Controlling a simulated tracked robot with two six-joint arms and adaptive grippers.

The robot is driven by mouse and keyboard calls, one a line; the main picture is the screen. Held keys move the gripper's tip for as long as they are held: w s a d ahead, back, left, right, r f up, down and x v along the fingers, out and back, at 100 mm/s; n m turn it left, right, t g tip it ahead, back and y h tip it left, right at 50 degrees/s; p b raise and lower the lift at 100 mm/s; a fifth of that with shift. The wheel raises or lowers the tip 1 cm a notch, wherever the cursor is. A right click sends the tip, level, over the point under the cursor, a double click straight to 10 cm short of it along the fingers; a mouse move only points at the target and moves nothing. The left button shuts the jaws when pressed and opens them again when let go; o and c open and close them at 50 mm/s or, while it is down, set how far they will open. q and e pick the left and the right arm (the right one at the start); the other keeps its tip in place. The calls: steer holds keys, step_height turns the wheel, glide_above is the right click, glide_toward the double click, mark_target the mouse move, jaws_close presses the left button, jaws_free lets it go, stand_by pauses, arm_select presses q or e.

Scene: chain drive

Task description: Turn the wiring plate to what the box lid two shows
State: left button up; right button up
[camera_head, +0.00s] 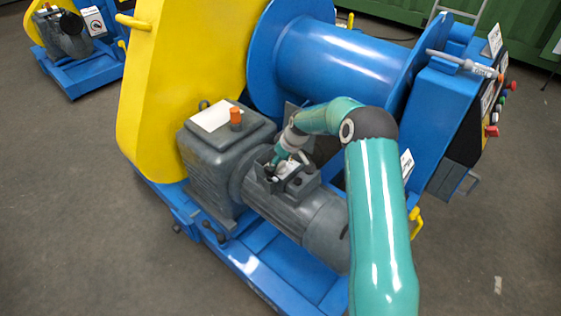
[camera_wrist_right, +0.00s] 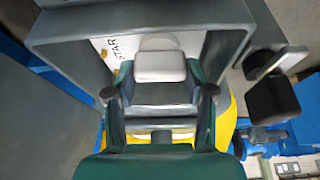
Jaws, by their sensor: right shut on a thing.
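The wiring plate (camera_wrist_right: 106,50) is white with brass dots and the word STAR, and lies inside the grey terminal box (camera_wrist_right: 60,95). In the head view the open terminal box (camera_head: 298,186) sits on top of the grey motor. My right gripper (camera_head: 283,160) reaches down into it. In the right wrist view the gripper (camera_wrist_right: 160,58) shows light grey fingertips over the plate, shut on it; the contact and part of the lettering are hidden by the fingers. I cannot make out a box lid marked two. My left gripper is not in view.
The grey gearbox (camera_head: 225,160) bears a white sheet (camera_head: 211,117) and an orange-capped part (camera_head: 236,118). A yellow guard (camera_head: 165,80) stands at left, a blue drum (camera_head: 340,65) behind. A control panel (camera_head: 485,105) is at right. Floor is free at lower left.

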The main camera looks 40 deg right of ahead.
steer(key=shift+f+m+h, duration=0.1)
steer(key=shift+m+h, duration=0.2)
steer(key=shift+m, duration=0.5)
steer(key=shift+f+m+h+b, duration=0.1)
steer(key=shift+m+h+b, duration=0.2)
steer(key=shift+m+b, duration=0.45)
steer(key=m+h+b, duration=0.1)
steer(key=m+b, duration=0.2)
steer(key=b, duration=0.1)
steer(key=m+g+h+b, duration=0.1)
steer(key=m+b, duration=0.2)
steer(key=b, duration=0.1)
steer(key=shift+a+f, duration=0.1)
steer(key=shift+m+b, duration=0.5)
steer(key=shift+m, duration=0.05)
steer(key=shift+m+g+h+b, duration=0.4)
steer(key=shift+m+g+b, duration=0.1)
steer(key=shift+m, duration=0.5)
steer(key=shift+r+m+g, duration=0.2)
steer(key=shift+m+g, duration=0.1)
steer(key=shift+m, duration=0.5)
steer(key=m+g, duration=0.1)
steer(key=m, duration=0.2)
steer(key=shift+w+m+h, duration=0.1)
steer(key=shift+m+h, duration=0.2)
